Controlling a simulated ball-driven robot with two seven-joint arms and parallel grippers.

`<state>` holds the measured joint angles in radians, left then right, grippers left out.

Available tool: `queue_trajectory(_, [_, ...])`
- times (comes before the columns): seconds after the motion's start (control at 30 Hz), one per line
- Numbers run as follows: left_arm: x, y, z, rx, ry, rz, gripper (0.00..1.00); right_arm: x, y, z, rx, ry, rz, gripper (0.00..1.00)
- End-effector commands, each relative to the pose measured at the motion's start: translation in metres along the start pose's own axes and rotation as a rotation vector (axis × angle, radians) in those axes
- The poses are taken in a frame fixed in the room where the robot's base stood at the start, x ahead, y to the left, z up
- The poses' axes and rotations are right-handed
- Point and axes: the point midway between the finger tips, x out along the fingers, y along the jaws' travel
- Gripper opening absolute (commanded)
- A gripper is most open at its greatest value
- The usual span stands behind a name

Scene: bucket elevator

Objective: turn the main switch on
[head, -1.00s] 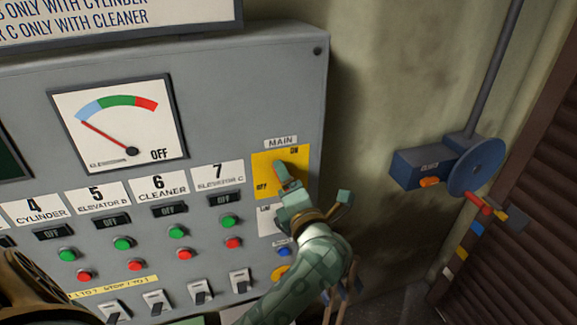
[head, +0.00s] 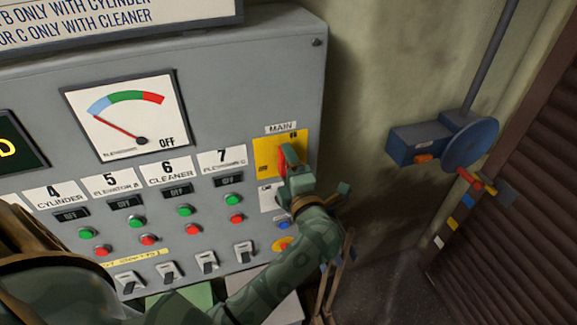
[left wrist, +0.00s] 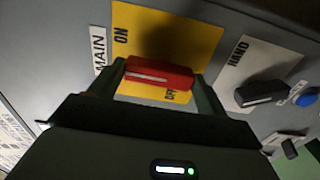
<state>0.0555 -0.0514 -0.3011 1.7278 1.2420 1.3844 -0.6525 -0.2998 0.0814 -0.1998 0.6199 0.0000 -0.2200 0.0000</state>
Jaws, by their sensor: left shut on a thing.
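The main switch's yellow plate (head: 262,152) is at the panel's right side, under the MAIN label. My left gripper (head: 289,160) is at the plate, shut on the red handle (head: 282,163). In the left wrist view the red handle (left wrist: 158,73) lies between my two fingers (left wrist: 160,82). There it runs along the plate's upright direction, with the ON mark (left wrist: 121,34) and the OFF mark (left wrist: 176,97) visible on the yellow plate. My fingers hide part of the handle in the head view. My right gripper is not identifiable.
A gauge (head: 120,115) reads OFF, its needle low. Below the switch are a small selector (left wrist: 265,92), a blue button (head: 283,225) and a yellow-ringed control (head: 283,244). Rows of buttons and toggles lie to the left.

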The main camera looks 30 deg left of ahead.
Motion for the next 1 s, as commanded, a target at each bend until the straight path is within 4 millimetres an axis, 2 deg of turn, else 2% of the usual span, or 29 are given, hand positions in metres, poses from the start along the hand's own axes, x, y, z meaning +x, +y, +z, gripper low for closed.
queue_trajectory(0.17, [0.000, -0.001, 0.000, 0.005, 0.000, -0.001, 0.54, 0.000, -0.001, 0.000, 0.000, 0.000, -0.002, 0.36])
queue_trajectory(0.2, [0.000, -0.001, 0.000, 0.005, 0.000, -0.001, 0.87, 0.000, -0.002, 0.000, 0.001, 0.001, -0.002, 0.36])
queue_trajectory(0.23, [0.000, -0.001, 0.000, 0.005, 0.000, -0.001, 0.96, 0.000, -0.002, 0.000, 0.001, 0.001, -0.002, 0.36])
queue_trajectory(0.27, [0.000, -0.001, 0.000, 0.005, 0.000, -0.001, 0.98, 0.000, -0.002, 0.000, 0.001, 0.001, -0.002, 0.36])
queue_trajectory(0.73, [0.000, -0.001, 0.000, -0.010, 0.000, 0.000, 0.98, 0.003, -0.003, 0.000, 0.001, 0.001, -0.003, 0.36])
queue_trajectory(0.87, [0.000, -0.004, 0.000, -0.074, 0.001, 0.003, 0.98, 0.019, -0.003, 0.002, 0.001, 0.000, -0.003, 0.36])
queue_trajectory(1.0, [0.000, -0.008, 0.000, -0.211, -0.001, 0.004, 0.98, 0.048, -0.004, 0.006, 0.001, -0.001, -0.003, 0.36])
